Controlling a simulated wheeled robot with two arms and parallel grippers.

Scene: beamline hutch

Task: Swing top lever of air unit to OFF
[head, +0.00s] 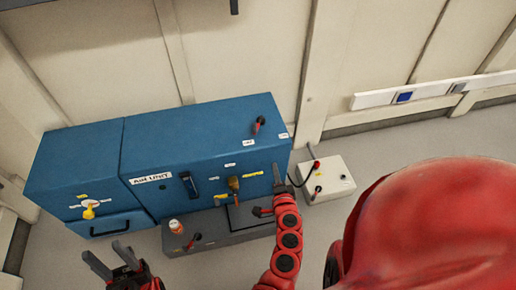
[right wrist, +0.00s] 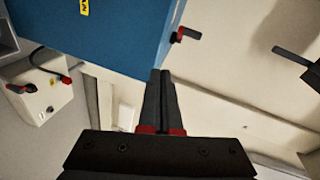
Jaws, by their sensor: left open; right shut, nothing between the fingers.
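The blue air unit (head: 205,130) stands against the wall, with an "AIR UNIT" label on its front. Its top lever (head: 258,125), dark with red, stands up near the right end of the top. A similar red-and-black lever (right wrist: 184,36) shows at the cabinet's edge in the right wrist view. My right gripper (head: 277,174) is shut and empty by the cabinet's right front edge, below and apart from the top lever. Its closed fingers also show in the right wrist view (right wrist: 160,100). My left gripper (head: 108,264) is open and empty in front of the cabinet, low left.
Two small white tags (head: 249,142) lie near the top lever, too small to read. A grey low box (head: 235,236) with a small can (head: 176,226) stands in front. A white box (head: 327,180) with red-tipped levers and a cable stands at right. Floor beyond it is clear.

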